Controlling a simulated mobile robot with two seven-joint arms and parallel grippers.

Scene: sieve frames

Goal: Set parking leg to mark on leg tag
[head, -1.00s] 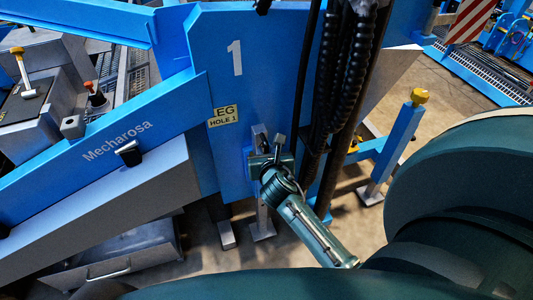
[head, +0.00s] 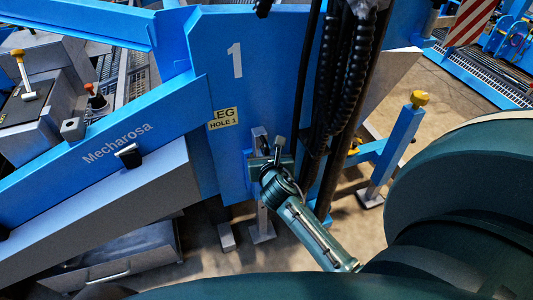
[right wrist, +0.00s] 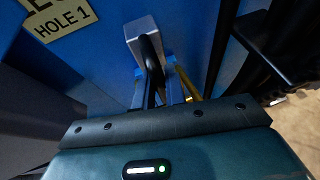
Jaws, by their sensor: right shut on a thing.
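The yellow leg tag (head: 223,118) reads "LEG HOLE 1" on the blue upright panel; part of it also shows in the right wrist view (right wrist: 59,17). The grey parking leg (head: 260,138) stands upright beside the panel, right of the tag, with its foot (head: 262,233) low near the floor. Its grey top end (right wrist: 142,28) shows in the right wrist view. My right gripper (head: 268,166) is at the leg's bracket, shut on what looks like the dark ring of the leg pin (right wrist: 151,52). The gripper hides the pin and the leg's holes. My left gripper is out of view.
Black hoses (head: 342,85) hang close right of my gripper. A blue post with a yellow knob (head: 419,97) stands further right. A blue beam marked "Mecharosa" (head: 117,143) runs to the left. Open floor shows at the right.

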